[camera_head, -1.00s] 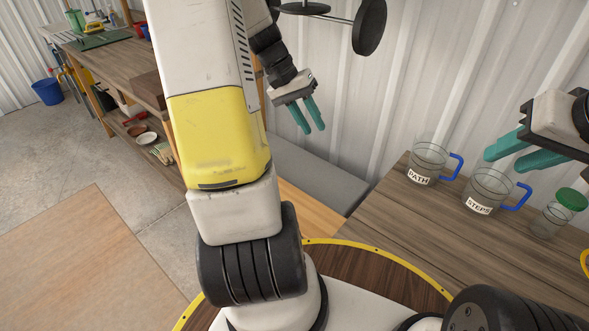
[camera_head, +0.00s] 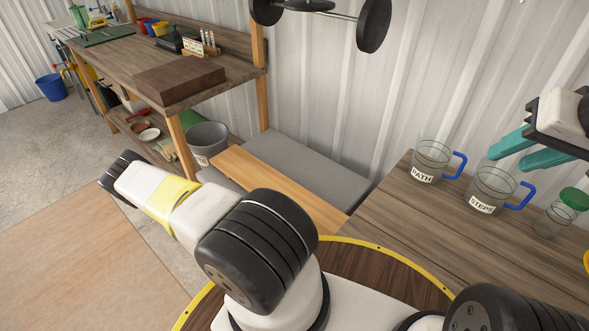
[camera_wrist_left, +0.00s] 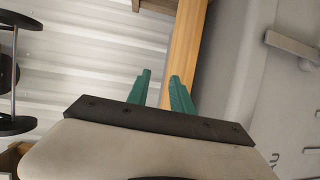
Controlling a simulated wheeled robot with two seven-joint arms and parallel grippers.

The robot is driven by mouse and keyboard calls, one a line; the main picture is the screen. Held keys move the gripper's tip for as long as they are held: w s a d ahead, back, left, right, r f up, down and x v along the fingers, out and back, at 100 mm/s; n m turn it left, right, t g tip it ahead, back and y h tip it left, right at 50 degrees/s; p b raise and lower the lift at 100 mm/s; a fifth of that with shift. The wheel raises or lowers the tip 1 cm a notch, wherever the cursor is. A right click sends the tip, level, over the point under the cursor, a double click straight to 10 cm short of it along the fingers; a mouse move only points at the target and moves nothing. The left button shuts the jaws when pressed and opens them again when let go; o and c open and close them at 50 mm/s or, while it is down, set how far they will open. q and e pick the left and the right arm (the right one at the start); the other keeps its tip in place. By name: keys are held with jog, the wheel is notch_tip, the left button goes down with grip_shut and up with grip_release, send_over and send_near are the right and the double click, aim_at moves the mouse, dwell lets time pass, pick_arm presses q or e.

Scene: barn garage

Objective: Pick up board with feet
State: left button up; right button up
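A thick dark-brown board (camera_head: 180,80) lies on the near end of the wooden workbench; I cannot make out feet under it. A long light-wood plank (camera_head: 280,188) lies low by grey pads; no feet show on it. My right gripper (camera_head: 508,151) is open and empty above the right table.
The workbench (camera_head: 110,55) stands at the back left with tools and a grey bucket (camera_head: 207,142) below. Jugs labelled PATH (camera_head: 428,162) and STEPS (camera_head: 489,191) and a green-lidded jar (camera_head: 558,215) stand on the right table (camera_head: 400,210). A barbell (camera_head: 330,15) is at the wall.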

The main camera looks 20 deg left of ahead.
pick_arm(q)
jog(key=s+f+n+t+y, duration=0.3)
jog(key=f, duration=0.3)
jog(key=x, duration=0.4)
jog(key=a+x, duration=0.1)
jog(key=x, duration=0.2)
jog(key=shift+w+f, duration=0.1)
jog(key=shift+w, duration=0.15)
grip_shut()
dwell(0.8)
